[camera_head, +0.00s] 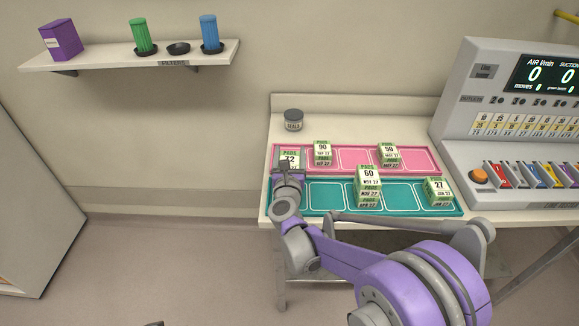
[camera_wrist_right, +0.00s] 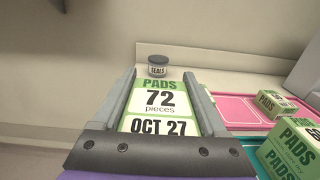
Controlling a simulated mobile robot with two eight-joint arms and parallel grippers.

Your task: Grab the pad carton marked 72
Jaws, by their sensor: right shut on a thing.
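The pad carton marked 72 (camera_head: 289,158) is white and green and stands at the left end of the pink tray in the head view. In the right wrist view the carton (camera_wrist_right: 160,100) reads "PADS 72 pieces OCT 27" and sits between the two fingers. My right gripper (camera_head: 285,170) is shut on this carton; in the wrist view the right gripper (camera_wrist_right: 160,98) has a finger along each side. The gripper hides the carton's lower part in the head view, so I cannot tell whether it touches the tray. My left gripper does not show.
A SEALS jar (camera_head: 293,119) stands behind. A console (camera_head: 462,120) is at right.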

